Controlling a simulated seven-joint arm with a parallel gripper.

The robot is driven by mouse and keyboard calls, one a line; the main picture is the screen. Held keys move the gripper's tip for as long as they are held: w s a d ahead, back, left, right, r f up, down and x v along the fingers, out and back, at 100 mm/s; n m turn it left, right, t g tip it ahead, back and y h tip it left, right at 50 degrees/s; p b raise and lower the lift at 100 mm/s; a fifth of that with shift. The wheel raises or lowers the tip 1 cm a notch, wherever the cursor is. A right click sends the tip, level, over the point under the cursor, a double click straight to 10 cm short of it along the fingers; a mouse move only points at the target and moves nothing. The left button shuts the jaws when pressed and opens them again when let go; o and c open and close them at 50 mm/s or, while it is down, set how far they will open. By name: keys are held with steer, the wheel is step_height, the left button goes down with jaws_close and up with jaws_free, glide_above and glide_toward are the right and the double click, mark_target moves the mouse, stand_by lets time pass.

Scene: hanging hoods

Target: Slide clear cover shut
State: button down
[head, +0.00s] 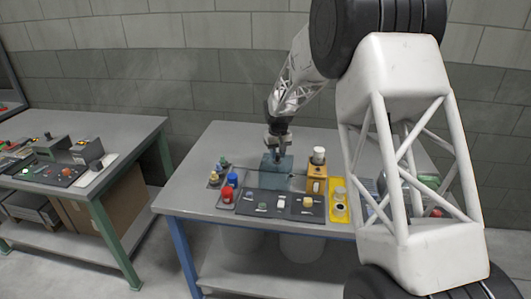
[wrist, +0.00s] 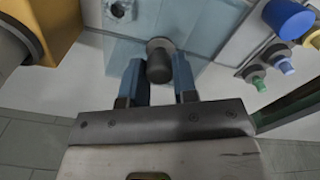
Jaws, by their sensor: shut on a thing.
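The clear cover (head: 285,169) is a bluish, see-through panel at the back middle of the workbench in the head view. In the wrist view the cover (wrist: 196,28) fills the top middle and carries a dark round knob (wrist: 158,62). My gripper (head: 276,155) is at the cover, pointing down. In the wrist view the blue fingers of my gripper (wrist: 157,78) are on either side of the knob, shut on it. What lies under the cover is hard to make out.
A yellow-orange block with a white cap (head: 317,172) stands close right of the cover. Red and blue knobs (head: 230,187) stand to its left. A dark control panel (head: 280,205) lies in front. The grey tabletop (head: 225,145) is bare at the back left.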

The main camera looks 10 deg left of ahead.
steer(key=d, duration=0.6)
steer(key=shift+d, duration=0.25)
steer(key=c, duration=0.9)
jaws_free()
steer(key=shift+r, duration=0.15)
steer(key=shift+r, duration=3.8)
